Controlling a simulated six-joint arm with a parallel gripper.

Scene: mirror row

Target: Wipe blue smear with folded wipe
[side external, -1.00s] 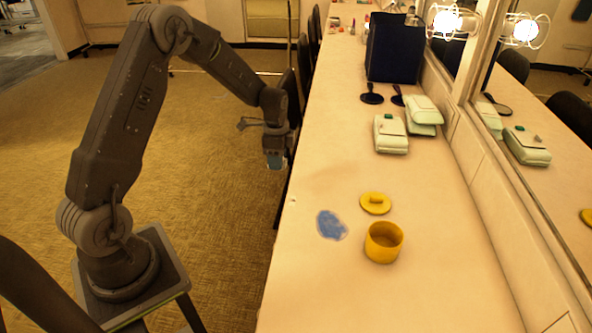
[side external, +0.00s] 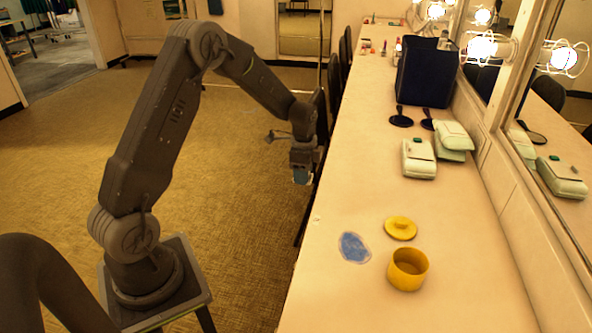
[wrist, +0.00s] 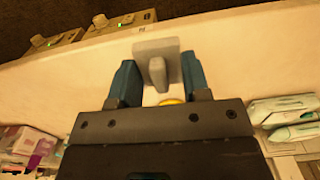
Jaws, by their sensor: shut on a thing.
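My gripper (side external: 302,174) hangs in the air just off the left edge of the counter, in the side external view. In the wrist view my gripper (wrist: 157,75) has its blue fingers around the raised ridge of a pale grey folded wipe (wrist: 156,46). The wipe is hard to make out in the side external view. The blue smear (side external: 354,247) is a flat oval patch on the counter, to the right of and nearer the camera than my gripper. Nothing touches the smear.
An open yellow pot (side external: 408,271) and its yellow lid (side external: 400,228) stand right of the smear on the counter (side external: 350,300). Pale green packs (side external: 418,159), black hand mirrors (side external: 400,117) and a dark blue box (side external: 424,78) are farther back. A lit wall mirror borders the right side.

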